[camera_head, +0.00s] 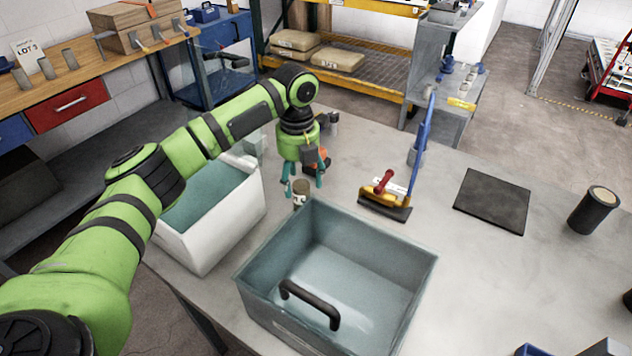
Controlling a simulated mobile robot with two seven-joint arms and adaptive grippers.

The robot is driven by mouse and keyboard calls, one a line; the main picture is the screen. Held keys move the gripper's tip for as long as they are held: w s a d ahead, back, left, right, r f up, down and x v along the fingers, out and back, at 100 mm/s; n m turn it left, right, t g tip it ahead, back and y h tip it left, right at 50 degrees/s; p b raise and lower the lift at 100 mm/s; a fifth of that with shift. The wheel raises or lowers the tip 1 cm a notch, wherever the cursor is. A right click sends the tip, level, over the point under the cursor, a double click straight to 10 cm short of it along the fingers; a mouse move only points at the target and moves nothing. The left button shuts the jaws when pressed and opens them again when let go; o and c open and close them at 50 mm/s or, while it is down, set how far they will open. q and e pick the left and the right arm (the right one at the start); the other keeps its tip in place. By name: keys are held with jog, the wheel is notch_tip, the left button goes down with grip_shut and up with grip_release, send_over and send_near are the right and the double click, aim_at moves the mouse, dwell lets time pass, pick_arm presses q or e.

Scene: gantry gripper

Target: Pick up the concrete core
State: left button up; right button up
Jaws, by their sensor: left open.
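A short cylinder with a tan-grey top (301,187) stands on the grey table, close to the far wall of the grey bin; it looks like the concrete core. Its lower part is partly hidden by the bin's rim. My left gripper (304,183) points down over it, open, with its teal fingertips on either side of the cylinder's top. I cannot tell whether the fingers touch it. A larger dark cylinder with a tan top (593,212) stands at the table's right side. My right gripper is not in view.
An open grey bin with a black handle (420,262) stands in front of the cylinder. A white bin (181,246) is to the left.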

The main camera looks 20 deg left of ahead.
aim_at(301, 198)
pick_arm(q)
jog(key=shift+f, duration=0.3)
jog(key=shift+s+f+p, duration=0.15)
jog(key=shift+f+p, duration=0.15)
jog(key=shift+p, duration=0.05)
jog(key=shift+s+f+p, duration=0.1)
jog(key=shift+f+p, duration=0.4)
jog(key=shift+f, duration=0.35)
jog(key=f, duration=0.1)
jog(key=f+p, duration=0.1)
jog(key=f, duration=0.1)
jog(key=shift+w+f, duration=0.25)
jog(key=shift+w, duration=0.15)
jog(key=shift+f, duration=0.2)
grip_shut()
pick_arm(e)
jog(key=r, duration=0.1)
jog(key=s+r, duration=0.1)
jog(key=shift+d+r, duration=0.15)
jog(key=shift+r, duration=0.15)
